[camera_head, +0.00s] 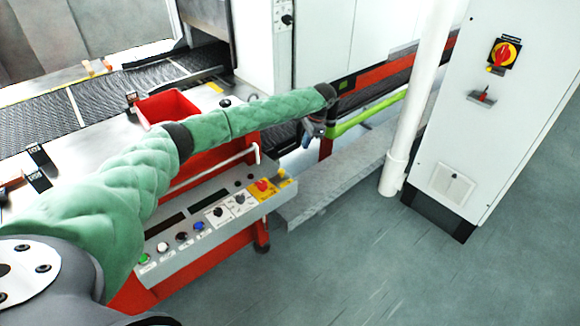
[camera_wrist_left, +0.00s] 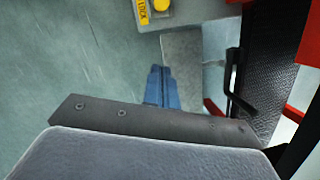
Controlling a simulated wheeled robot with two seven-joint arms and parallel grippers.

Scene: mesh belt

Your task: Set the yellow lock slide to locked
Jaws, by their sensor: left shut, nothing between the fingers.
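The yellow lock slide (camera_head: 282,174) sits at the right end of the sloped control panel (camera_head: 176,222), beside a yellow label. In the left wrist view a yellow piece (camera_wrist_left: 161,5) shows at the top edge, next to a label (camera_wrist_left: 143,12) reading LOCK; most of it is cut off, so its setting cannot be told. My left gripper (camera_head: 308,138) is shut and empty, beyond the panel's right end and apart from the slide. Its blue fingers (camera_wrist_left: 160,72) point toward the top in the left wrist view. My right gripper is not in view.
A red emergency button (camera_head: 262,185), knobs and coloured buttons line the panel. A black handle (camera_wrist_left: 234,85) stands right of the fingers in the wrist view. A white post (camera_head: 418,100) and a cabinet (camera_head: 455,130) stand to the right. The floor in front is clear.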

